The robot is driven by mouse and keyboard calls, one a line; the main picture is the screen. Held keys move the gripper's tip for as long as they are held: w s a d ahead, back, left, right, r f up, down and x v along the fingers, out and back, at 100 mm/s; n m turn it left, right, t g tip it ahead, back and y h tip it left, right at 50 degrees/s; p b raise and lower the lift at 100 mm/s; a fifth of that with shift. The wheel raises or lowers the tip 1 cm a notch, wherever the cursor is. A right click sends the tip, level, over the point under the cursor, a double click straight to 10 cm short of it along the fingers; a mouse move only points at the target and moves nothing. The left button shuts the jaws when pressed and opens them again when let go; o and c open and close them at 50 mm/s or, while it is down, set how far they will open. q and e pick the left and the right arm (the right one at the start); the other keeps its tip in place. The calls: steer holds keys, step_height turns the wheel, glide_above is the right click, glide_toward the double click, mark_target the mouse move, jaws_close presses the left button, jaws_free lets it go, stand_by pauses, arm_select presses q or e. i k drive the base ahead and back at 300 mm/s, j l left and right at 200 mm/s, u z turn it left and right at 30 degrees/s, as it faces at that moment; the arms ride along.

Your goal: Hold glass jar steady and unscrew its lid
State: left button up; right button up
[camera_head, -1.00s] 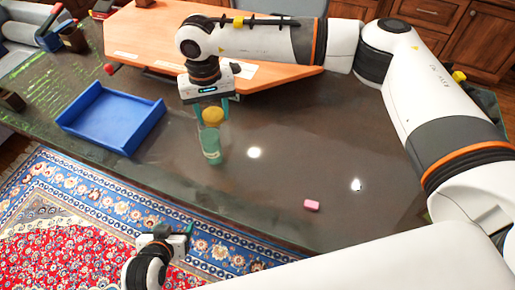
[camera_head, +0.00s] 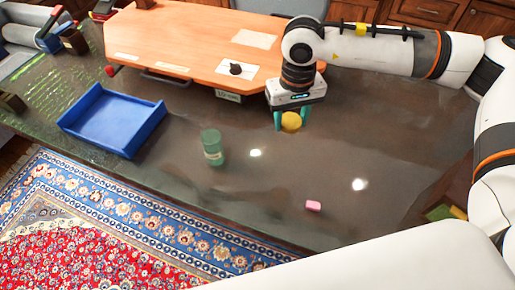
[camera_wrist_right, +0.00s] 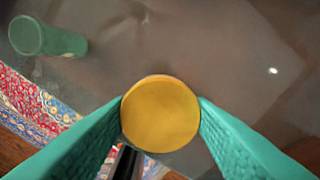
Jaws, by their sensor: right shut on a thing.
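The green glass jar (camera_head: 212,148) stands upright on the dark table, without its lid. It also shows at the upper left of the right wrist view (camera_wrist_right: 48,38), where its round open top is visible. My right gripper (camera_head: 291,121) is shut on the round yellow lid (camera_head: 291,123) and holds it above the table, to the right of the jar and apart from it. In the right wrist view the lid (camera_wrist_right: 160,113) sits between the two teal fingers. My left gripper is not in view.
A blue tray (camera_head: 152,132) stands left of the jar. A wooden board (camera_head: 190,40) with papers is at the back.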

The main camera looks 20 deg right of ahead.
mark_target(210, 138)
steer(key=i+j+z, duration=0.35)
steer(key=j, duration=0.15)
steer(key=j+z, duration=0.15)
steer(key=j, duration=0.15)
steer(key=z, duration=0.7)
